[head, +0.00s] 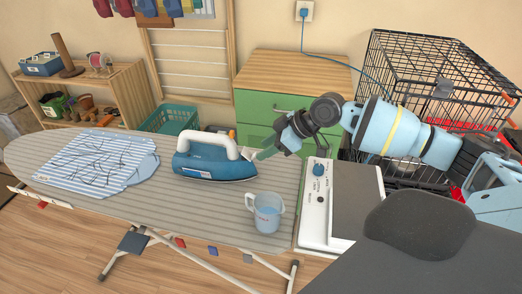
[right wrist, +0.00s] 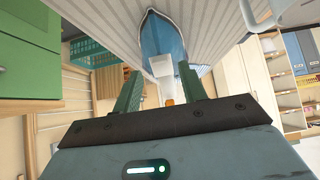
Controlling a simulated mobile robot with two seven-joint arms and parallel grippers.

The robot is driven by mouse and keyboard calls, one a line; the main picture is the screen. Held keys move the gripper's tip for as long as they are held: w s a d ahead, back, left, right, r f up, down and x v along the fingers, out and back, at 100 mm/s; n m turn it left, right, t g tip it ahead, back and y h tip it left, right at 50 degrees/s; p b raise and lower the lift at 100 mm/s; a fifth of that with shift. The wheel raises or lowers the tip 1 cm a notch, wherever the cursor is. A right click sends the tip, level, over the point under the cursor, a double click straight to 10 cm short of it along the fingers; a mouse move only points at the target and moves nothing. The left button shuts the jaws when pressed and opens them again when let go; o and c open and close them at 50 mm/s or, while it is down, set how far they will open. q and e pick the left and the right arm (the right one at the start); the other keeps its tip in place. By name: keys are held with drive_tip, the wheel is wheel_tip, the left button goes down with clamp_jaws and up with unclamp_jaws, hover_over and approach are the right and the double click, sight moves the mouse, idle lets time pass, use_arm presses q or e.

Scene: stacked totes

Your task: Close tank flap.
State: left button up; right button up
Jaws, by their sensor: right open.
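A small white piece (head: 248,153), which may be the tank flap, shows at the iron's right end; a white part also shows in the right wrist view (right wrist: 161,66). My right gripper (head: 262,153) is at that end, fingers pointing toward the iron. In the right wrist view its green fingers (right wrist: 160,88) are apart with nothing clearly held between them. Contact with the flap cannot be told. My left gripper is not in view.
A translucent measuring cup (head: 267,212) stands on the board in front of the iron. A striped blue cloth (head: 95,162) lies on the left. A white panel with a knob (head: 316,190) borders the board's right end. A wire cage (head: 425,75) and green cabinet (head: 265,105) stand behind.

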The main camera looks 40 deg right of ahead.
sight(249, 152)
drive_tip(key=shift+x, duration=1.3)
drive_tip(key=shift+c, duration=0.3)
